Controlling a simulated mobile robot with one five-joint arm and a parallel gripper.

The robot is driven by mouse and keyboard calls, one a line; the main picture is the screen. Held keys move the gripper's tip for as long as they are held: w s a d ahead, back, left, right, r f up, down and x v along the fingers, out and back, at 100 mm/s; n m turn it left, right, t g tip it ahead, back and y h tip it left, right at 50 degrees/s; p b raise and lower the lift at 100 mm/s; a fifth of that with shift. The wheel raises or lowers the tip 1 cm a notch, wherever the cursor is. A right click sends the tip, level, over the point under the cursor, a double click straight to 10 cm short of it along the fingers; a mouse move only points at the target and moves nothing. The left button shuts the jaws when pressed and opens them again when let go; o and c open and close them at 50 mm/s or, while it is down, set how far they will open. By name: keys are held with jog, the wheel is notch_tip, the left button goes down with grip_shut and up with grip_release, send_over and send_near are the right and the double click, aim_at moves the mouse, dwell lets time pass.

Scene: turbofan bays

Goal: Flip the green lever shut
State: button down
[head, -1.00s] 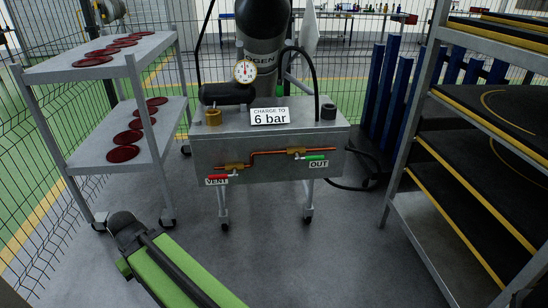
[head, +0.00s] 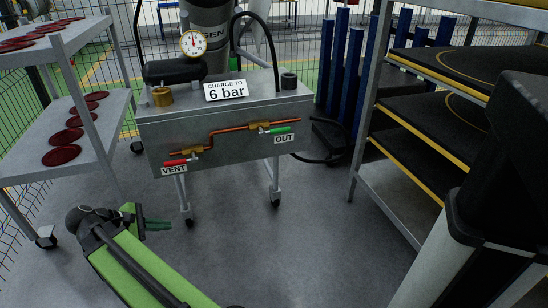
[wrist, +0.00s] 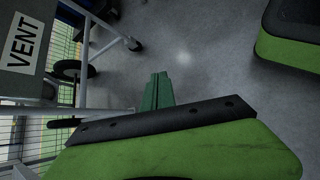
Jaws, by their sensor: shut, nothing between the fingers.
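The green lever (head: 281,130) is on the right end of the copper pipe on the cart's front face, above the OUT label (head: 284,138). It lies roughly in line with the pipe. A red lever (head: 175,162) sits at the left end above the VENT label (head: 173,170). My gripper (head: 158,224) is low in front of the cart, below and left of both levers, touching neither. Its dark green fingers are together and empty. In the wrist view the fingers (wrist: 158,90) point over the floor. The green lever is out of that view; the VENT label (wrist: 24,40) shows sideways.
The metal cart (head: 225,125) carries a gauge (head: 193,43) and a "6 bar" sign (head: 226,90). A shelf with red discs (head: 62,155) stands at left. A rack with black trays (head: 430,125) stands at right. The floor before the cart is clear.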

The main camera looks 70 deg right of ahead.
aim_at(280, 131)
jog(key=s+d+r+n+g+h+b, duration=0.4)
jog(key=s+d+r+g, duration=0.7)
jog(key=d, duration=0.3)
jog(key=shift+s+r+h+b, duration=0.55)
jog(key=shift+s+h+b, duration=0.05)
jog(key=shift+b, duration=0.55)
jog(key=r+p+x, duration=0.2)
jog(key=p+x, duration=0.2)
jog(key=x, duration=0.6)
jog(key=w+r+p+x, duration=0.1)
jog(key=p+x, duration=0.3)
jog(key=x, duration=0.7)
jog(key=shift+r+p, duration=0.35)
jog(key=shift+r, duration=0.05)
